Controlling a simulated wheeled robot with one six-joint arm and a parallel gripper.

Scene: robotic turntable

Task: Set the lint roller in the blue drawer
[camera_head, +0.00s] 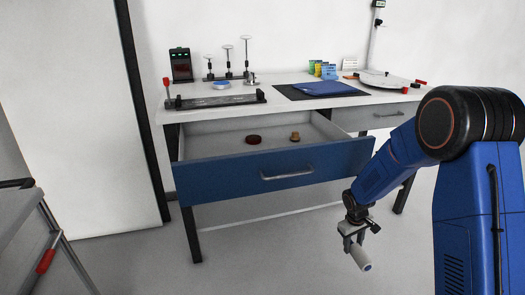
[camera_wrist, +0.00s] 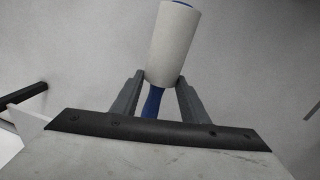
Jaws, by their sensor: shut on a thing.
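The lint roller (camera_head: 361,256) has a white cylinder and a blue handle, and hangs in my gripper (camera_head: 352,238). In the wrist view the white roller (camera_wrist: 174,45) points away, and the two grey fingers (camera_wrist: 153,92) close around it where it meets the blue handle. The blue drawer (camera_head: 225,181) is pulled open under the workbench. Its front has a metal handle. My gripper is in front of the drawer's right part, lower than its front panel and outside it.
A dark red round thing (camera_head: 254,139) and a small brown thing (camera_head: 295,136) lie inside the drawer, with bare floor around them. A grey drawer (camera_head: 385,117) to the right is shut. The workbench top (camera_head: 270,82) holds a blue cloth (camera_head: 325,88) and several tools.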

